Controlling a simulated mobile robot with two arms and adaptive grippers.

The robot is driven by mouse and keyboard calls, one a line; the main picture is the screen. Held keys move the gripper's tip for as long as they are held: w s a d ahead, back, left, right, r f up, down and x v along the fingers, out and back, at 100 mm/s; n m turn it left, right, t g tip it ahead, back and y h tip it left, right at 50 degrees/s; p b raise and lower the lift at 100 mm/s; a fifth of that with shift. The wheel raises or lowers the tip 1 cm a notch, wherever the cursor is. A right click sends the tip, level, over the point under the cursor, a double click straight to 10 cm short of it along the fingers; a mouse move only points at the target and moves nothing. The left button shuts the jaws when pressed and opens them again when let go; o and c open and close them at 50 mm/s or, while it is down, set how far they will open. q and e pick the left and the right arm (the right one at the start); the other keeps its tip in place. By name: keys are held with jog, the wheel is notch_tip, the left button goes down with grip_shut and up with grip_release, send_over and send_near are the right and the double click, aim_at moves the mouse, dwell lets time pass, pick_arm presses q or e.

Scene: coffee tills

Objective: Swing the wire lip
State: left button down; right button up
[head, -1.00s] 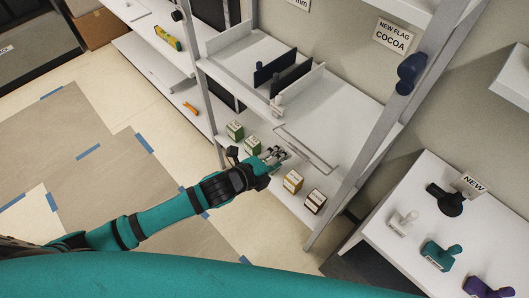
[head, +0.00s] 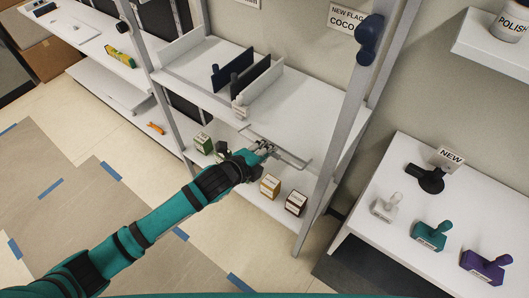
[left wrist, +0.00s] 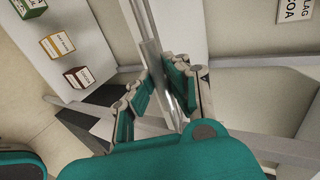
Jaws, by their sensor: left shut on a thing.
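The wire lip (head: 290,161) is a thin metal wire frame along the front edge of the white shelf (head: 310,110). It sticks out from that edge, above the boxes on the shelf below. My left gripper (head: 264,149) is at the lip's front rail, left of its middle, and shut on it. In the left wrist view, the grey rail (left wrist: 176,98) runs between the teal-padded fingers (left wrist: 160,92). The fingers partly hide the rail. My right gripper is in neither view.
Small boxes, green (head: 203,143), yellow (head: 270,187) and brown (head: 296,203), stand on the lower shelf below the lip. Dark dividers (head: 250,78) stand on the upper shelf. A grey post (head: 335,140) rises to the right. A table (head: 395,240) with stamp-like tools is further right.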

pick_arm(q)
jog(key=shift+s+a+f+b, duration=0.15)
jog(key=shift+f+b, duration=0.25)
jog(key=shift+f, duration=0.55)
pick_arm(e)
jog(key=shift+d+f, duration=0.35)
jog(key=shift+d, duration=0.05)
pick_arm(q)
jog(key=shift+f, duration=0.15)
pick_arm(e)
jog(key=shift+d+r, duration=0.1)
pick_arm(q)
jog(key=c, duration=1.3)
grip_release()
jog(key=shift+s+a, duration=0.1)
